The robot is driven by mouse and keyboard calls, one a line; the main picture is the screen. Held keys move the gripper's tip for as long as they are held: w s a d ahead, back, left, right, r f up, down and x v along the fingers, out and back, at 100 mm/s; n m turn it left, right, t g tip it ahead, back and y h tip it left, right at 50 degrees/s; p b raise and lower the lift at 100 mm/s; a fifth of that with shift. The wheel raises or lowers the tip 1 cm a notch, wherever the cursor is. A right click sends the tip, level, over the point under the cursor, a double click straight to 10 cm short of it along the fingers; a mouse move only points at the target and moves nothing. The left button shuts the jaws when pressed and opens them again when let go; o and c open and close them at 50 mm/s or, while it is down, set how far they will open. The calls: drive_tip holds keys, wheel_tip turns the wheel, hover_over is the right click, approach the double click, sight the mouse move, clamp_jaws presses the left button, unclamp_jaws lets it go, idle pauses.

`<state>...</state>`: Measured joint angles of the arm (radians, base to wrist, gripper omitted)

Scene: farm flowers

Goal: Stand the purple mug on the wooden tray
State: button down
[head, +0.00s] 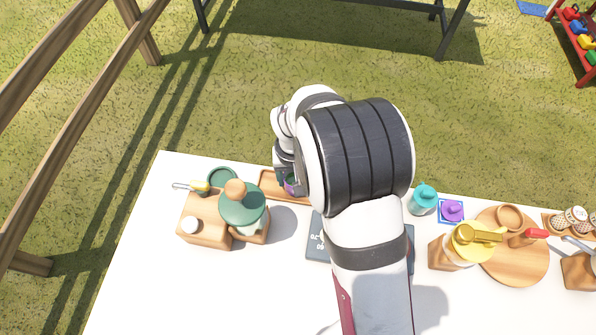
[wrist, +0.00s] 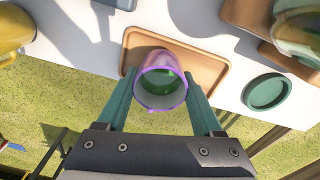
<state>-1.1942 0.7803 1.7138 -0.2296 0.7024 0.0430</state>
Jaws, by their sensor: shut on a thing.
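The purple mug (wrist: 148,58) is between the two teal fingers of my gripper (wrist: 161,95), which is shut on it. Its round mouth with a purple rim faces the wrist camera, and its inside looks green. The wooden tray (wrist: 205,68) lies on the white table behind the mug in the wrist view; the mug overlaps it. I cannot tell whether the mug's base touches the tray. In the head view my arm hides most of the tray (head: 268,184), and only a small purple part of the mug (head: 291,188) shows beside my gripper (head: 284,180).
A green round dish (wrist: 267,92) lies right of the tray in the wrist view. In the head view a green-lidded jar (head: 243,208) and a wooden block (head: 203,220) stand left, and a dark scale (head: 317,242) sits under my arm. Teal and yellow-topped containers stand right.

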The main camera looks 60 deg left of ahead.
drive_tip(key=shift+c, duration=0.2)
unclamp_jaws()
drive_tip(key=shift+f, duration=0.1)
wheel_tip(320, 180, up, 12)
drive_tip(key=w+d+r+m, duration=0.2)
drive_tip(key=w+d+r, duration=0.1)
drive_tip(key=d, duration=0.4)
drive_tip(key=w+d+r+m, duration=0.3)
drive_tip(key=d, duration=0.3)
drive_tip(key=d+r+m, duration=0.3)
drive_tip(key=d+m, duration=0.1)
drive_tip(key=d, duration=0.7)
drive_tip(key=s+d+f+m+y, duration=0.1)
drive_tip(key=s+d+m, duration=0.7)
drive_tip(key=d, duration=0.4)
drive_tip(key=shift+s+d+g, duration=0.3)
drive_tip(key=shift+s+d, duration=0.1)
drive_tip(key=shift+s, duration=0.5)
